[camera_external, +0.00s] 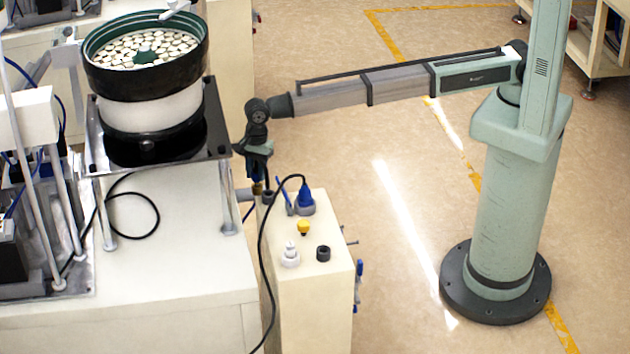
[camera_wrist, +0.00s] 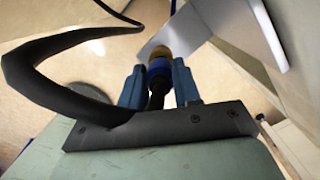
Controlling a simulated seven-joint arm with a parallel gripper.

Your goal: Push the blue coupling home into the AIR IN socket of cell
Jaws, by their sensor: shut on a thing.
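My gripper (camera_external: 257,172) points down at the back left corner of the cream control box (camera_external: 305,275). In the wrist view its two blue fingers (camera_wrist: 159,80) are closed on the blue coupling (camera_wrist: 159,67), one on each side. The coupling has a brass-coloured end facing away from my gripper, and a black hose runs back from it. In the external view the coupling is mostly hidden by the fingers; a small brass part (camera_external: 257,188) shows below them. A dark round fitting (camera_external: 267,197) sits close by on the box. I cannot read any AIR IN label or tell whether the coupling touches a socket.
A blue plug (camera_external: 306,198) with a black cable stands on the box, near a yellow knob (camera_external: 303,228), a white fitting (camera_external: 289,256) and a black fitting (camera_external: 323,253). The bowl feeder (camera_external: 145,80) on its plate is close left. Open floor lies right.

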